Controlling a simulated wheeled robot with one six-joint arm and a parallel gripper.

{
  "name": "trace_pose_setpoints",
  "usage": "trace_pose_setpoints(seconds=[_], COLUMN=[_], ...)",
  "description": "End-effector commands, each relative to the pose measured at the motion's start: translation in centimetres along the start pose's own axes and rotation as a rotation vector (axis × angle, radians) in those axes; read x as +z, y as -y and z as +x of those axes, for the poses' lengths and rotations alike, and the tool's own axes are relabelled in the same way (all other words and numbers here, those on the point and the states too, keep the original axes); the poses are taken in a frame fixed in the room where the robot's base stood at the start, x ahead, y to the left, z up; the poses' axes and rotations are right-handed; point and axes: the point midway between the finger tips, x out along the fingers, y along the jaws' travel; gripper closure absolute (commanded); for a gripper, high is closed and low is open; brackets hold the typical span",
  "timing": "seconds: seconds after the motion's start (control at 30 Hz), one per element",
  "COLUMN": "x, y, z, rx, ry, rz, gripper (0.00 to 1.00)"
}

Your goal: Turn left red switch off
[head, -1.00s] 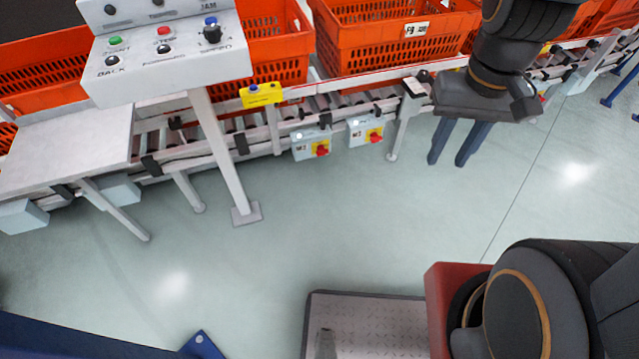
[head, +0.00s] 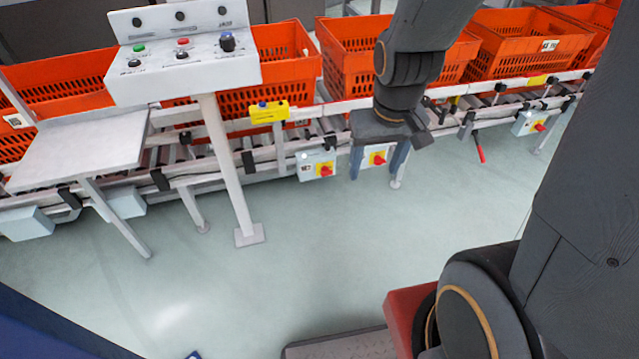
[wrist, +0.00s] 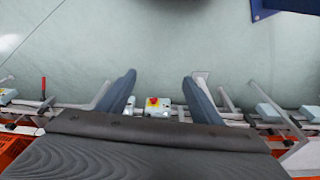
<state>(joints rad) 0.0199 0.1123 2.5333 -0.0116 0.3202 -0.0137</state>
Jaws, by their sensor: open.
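The left red switch (head: 326,170) is on the left box (head: 306,172). The right red switch (head: 378,159) shows between the fingers of my gripper (head: 378,170). My gripper is open and empty, fingers pointing down, to the right of the left switch. In the wrist view a red knob (wrist: 153,101) on a box lies between the two fingers (wrist: 157,92).
A control panel (head: 185,70) on a post (head: 228,170) stands left of the switches. Orange totes (head: 285,60) sit on the conveyor behind. A yellow button box (head: 268,112) is on the rail. Another red switch (head: 540,127) is far right. The floor in front is clear.

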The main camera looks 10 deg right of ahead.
Motion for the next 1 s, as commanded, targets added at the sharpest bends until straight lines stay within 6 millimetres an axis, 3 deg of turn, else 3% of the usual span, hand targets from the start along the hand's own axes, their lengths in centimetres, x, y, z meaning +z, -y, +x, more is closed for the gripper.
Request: trace_pose_setpoints(seconds=[0.03,0.4,0.7,1.0], x=[-1.4,-11.7,-18.2,-22.7], y=[-0.1,-0.5,-0.5,-0.2], z=[3.5,18.4,28.9,38.0], rx=[0.002,0.002,-0.009,-0.032], ry=[-0.036,-0.366,-0.635,-0.904], rz=[-0.003,-0.04,-0.066,-0.081], gripper=[0.41,0.41,0.41,0.41])
